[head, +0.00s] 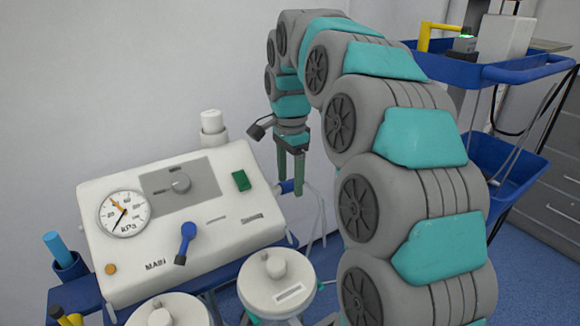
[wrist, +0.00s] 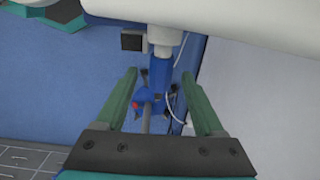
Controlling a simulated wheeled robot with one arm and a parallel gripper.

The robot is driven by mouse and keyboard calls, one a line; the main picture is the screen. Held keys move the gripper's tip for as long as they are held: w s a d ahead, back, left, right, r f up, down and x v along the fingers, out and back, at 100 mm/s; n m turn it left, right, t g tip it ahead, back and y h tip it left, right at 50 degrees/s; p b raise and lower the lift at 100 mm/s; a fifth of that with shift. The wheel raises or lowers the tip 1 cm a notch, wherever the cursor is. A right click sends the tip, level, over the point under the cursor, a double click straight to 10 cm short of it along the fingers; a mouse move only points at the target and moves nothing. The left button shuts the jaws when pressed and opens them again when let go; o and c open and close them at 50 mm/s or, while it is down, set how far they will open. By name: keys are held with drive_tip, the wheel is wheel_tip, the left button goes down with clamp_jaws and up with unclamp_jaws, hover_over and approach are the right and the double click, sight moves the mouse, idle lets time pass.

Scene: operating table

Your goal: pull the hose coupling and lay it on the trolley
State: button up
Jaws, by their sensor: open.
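The hose coupling (head: 287,187) is a short blue cylinder at the right side of the white suction unit (head: 225,212). In the wrist view the blue coupling (wrist: 161,63) sits on a white port (wrist: 166,40) under the unit's pale body. My gripper (head: 291,183) reaches down beside the unit, its green fingers at the coupling. In the wrist view my gripper (wrist: 160,76) is open, with one finger on each side of the coupling and visible gaps between. A blue trolley (head: 520,70) stands at the upper right.
The trolley's top carries a yellow handle-like part (head: 428,38) and a pale box (head: 505,33). Two white-lidded canisters stand before the unit, one at right (head: 277,283). Grey drawers (head: 545,195) are at far right. A wall stands close behind.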

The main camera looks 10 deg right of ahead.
drive_tip(key=shift+f, duration=0.15)
clamp_jaws()
idle(1.1)
